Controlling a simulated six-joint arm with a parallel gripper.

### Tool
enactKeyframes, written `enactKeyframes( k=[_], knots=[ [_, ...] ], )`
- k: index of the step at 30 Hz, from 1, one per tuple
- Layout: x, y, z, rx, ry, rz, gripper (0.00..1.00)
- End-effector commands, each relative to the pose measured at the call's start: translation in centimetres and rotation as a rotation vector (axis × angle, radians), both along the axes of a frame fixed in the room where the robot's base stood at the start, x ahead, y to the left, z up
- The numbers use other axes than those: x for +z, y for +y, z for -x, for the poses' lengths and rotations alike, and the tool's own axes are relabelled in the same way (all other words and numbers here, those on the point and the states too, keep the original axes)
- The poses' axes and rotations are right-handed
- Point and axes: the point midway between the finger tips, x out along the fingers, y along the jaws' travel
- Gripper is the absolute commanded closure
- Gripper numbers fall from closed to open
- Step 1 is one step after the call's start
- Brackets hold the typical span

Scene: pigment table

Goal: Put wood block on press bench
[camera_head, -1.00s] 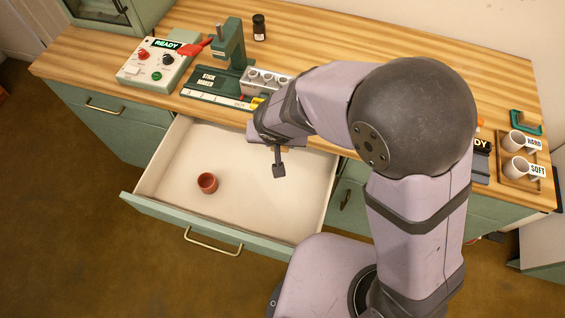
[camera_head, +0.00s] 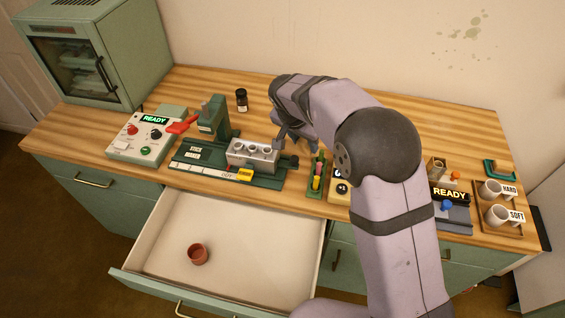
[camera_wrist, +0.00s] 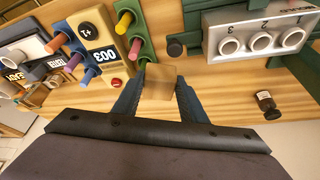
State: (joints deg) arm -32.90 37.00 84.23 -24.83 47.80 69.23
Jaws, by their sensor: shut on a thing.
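The wood block (camera_wrist: 157,88) is a pale tan block, held between the two blue-grey fingers of my gripper (camera_wrist: 160,80) in the wrist view. My gripper (camera_head: 287,136) is also in the head view, above the worktop by the right end of the press bench. There the arm and gripper hide the block. The green press bench (camera_head: 190,153) has an upright press column (camera_head: 214,118) with a red lever. A grey mould block (camera_head: 252,155) with three round holes lies on its rail. The mould is at the upper right in the wrist view (camera_wrist: 262,37).
The open drawer (camera_head: 238,238) below holds a small red-brown cup (camera_head: 198,254). A dark jar (camera_head: 241,100) stands behind the press. A control box (camera_head: 141,137) is on the left. A green rack of coloured sticks (camera_head: 316,177) is right of the press.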

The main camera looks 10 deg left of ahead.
Motion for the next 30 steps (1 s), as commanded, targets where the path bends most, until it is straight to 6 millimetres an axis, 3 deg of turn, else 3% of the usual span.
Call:
enactKeyframes(
  k=[1, 6, 12, 21, 30],
  knots=[
    [0.2, -1.3, -2.3, 0.009, -0.001, -0.001, 0.88],
    [0.1, -5.2, -8.6, 0.102, -0.001, -0.002, 0.88],
    [-0.5, -9.3, -13.2, 0.226, 0.000, -0.001, 0.88],
    [-1.1, -12.4, -15.8, 0.349, -0.001, 0.000, 0.88],
    [-1.3, -12.8, -16.1, 0.372, -0.001, 0.000, 0.88]
  ],
)
